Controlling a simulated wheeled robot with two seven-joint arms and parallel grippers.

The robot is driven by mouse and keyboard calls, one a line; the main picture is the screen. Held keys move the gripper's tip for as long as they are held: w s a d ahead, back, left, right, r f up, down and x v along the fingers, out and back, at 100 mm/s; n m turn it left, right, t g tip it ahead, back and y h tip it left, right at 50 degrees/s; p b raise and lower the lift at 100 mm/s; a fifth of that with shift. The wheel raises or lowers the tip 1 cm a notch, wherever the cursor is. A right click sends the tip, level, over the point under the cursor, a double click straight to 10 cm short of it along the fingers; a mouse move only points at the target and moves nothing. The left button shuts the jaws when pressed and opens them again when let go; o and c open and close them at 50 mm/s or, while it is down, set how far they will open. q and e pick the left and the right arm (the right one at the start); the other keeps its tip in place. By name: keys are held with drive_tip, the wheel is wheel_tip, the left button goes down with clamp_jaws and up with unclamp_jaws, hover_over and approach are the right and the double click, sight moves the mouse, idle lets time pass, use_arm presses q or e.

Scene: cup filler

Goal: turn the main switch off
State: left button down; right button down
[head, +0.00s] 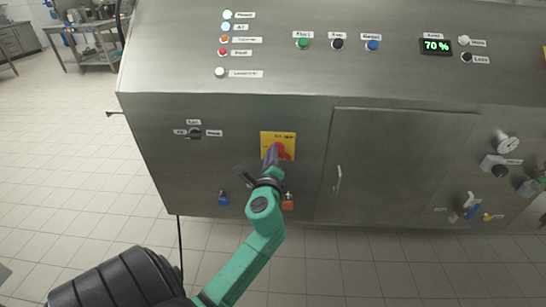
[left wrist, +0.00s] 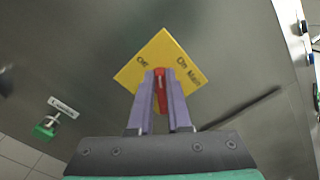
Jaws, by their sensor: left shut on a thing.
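The main switch is a red handle (head: 284,152) on a yellow plate (head: 266,137) on the front of the steel machine. My left gripper (head: 270,155) reaches up to it and partly covers it in the head view. In the left wrist view the red handle (left wrist: 162,92) stands between the two purple fingers of my left gripper (left wrist: 161,82), which are shut on it. The yellow plate (left wrist: 160,50) there reads "Off" on the left and "On" and "Main" on the right. My right gripper is in neither view.
A black selector knob (head: 195,133) is left of the plate. A blue valve handle (head: 223,198) and an orange one (head: 288,203) sit low on the panel. A door handle (head: 337,180) juts out to the right. The tiled floor in front is clear.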

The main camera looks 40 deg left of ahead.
use_arm(q)
drive_tip(key=shift+s+a+f+n+b, duration=0.1)
drive_tip(key=shift+f+n+b, duration=0.15)
drive_tip(key=shift+n+b, duration=0.7)
drive_tip(key=shift+f+n+b, duration=0.2)
drive_tip(key=shift+n, duration=1.3)
drive_tip(key=shift+s+a+f+n+b, duration=0.1)
drive_tip(key=shift+f+n+b, duration=0.15)
drive_tip(key=shift+n+b, duration=0.7)
drive_tip(key=shift+n+p, duration=0.3)
drive_tip(key=shift+n, duration=0.1)
drive_tip(key=c, duration=0.9)
unclamp_jaws()
drive_tip(key=shift+o, duration=0.2)
